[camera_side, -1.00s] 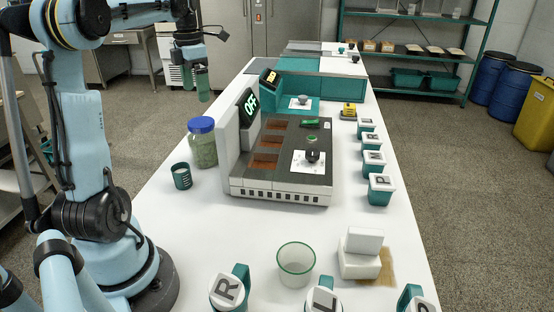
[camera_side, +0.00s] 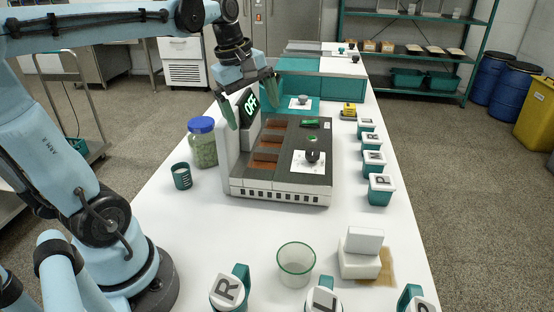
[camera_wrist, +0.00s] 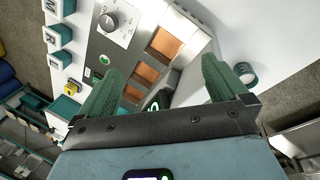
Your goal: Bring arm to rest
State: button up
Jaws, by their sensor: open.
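My gripper (camera_side: 252,104) is open and empty, with its two green fingers spread wide. In the side view it hangs above the back left part of the mill (camera_side: 280,185), close to the lit "OFF" display (camera_side: 251,106), which shows partly between the fingers. I cannot tell whether a finger touches the display panel.
A jar with a blue lid (camera_side: 202,142) and a green cup (camera_side: 182,176) stand left of the mill. Lettered teal containers (camera_side: 380,190) line the right edge. A clear beaker (camera_side: 296,264) and white blocks (camera_side: 361,253) stand in front. White table between is clear.

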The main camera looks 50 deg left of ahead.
jog(key=s+d+f+m+t, duration=0.4)
jog(key=d+f+m, duration=0.3)
jog(key=m, duration=1)
jog(key=shift+d+f, duration=0.2)
jog(key=shift+d, duration=1.55)
